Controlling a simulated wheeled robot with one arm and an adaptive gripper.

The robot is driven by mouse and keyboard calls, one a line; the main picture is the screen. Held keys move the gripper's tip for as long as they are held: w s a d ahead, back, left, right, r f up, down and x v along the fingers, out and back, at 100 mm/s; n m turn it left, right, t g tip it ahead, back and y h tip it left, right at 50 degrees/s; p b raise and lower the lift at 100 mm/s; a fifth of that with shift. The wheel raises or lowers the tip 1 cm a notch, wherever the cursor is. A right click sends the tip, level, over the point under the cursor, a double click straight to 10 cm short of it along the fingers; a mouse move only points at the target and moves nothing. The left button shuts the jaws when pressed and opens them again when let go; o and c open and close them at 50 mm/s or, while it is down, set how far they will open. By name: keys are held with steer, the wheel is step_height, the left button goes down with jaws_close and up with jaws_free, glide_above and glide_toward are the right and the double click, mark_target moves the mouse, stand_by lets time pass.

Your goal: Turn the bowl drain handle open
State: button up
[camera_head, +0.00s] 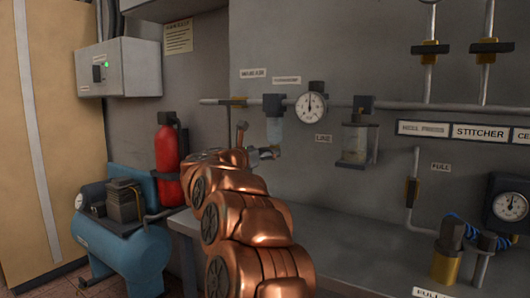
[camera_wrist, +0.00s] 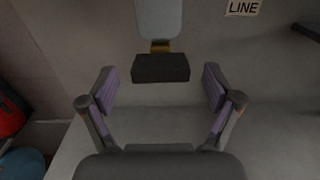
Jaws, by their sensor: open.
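A filter unit with a pale bowl (camera_head: 275,130) hangs from the pipe on the wall. In the wrist view the bowl (camera_wrist: 159,18) tapers to a brass fitting (camera_wrist: 160,46). The black drain handle (camera_wrist: 160,68) lies crosswise below this fitting. My gripper (camera_wrist: 159,88) is open and empty, with a purple-padded finger on either side of the handle in the picture. Clear gaps show on both sides; I cannot tell how far ahead the handle is. In the head view my gripper (camera_head: 268,152) is just below the bowl, and the handle is not clearly visible there.
A gauge (camera_head: 311,107) and a second bowl unit (camera_head: 356,142) are to the right on the same pipe. A "LINE" label (camera_wrist: 242,8) is beside the bowl. A grey bench (camera_head: 350,235) lies below. A red extinguisher (camera_head: 168,160) and blue compressor (camera_head: 125,250) stand left.

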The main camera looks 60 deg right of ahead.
steer(key=shift+d, duration=0.65)
steer(key=shift+c, duration=0.2)
steer(key=c, duration=1.1)
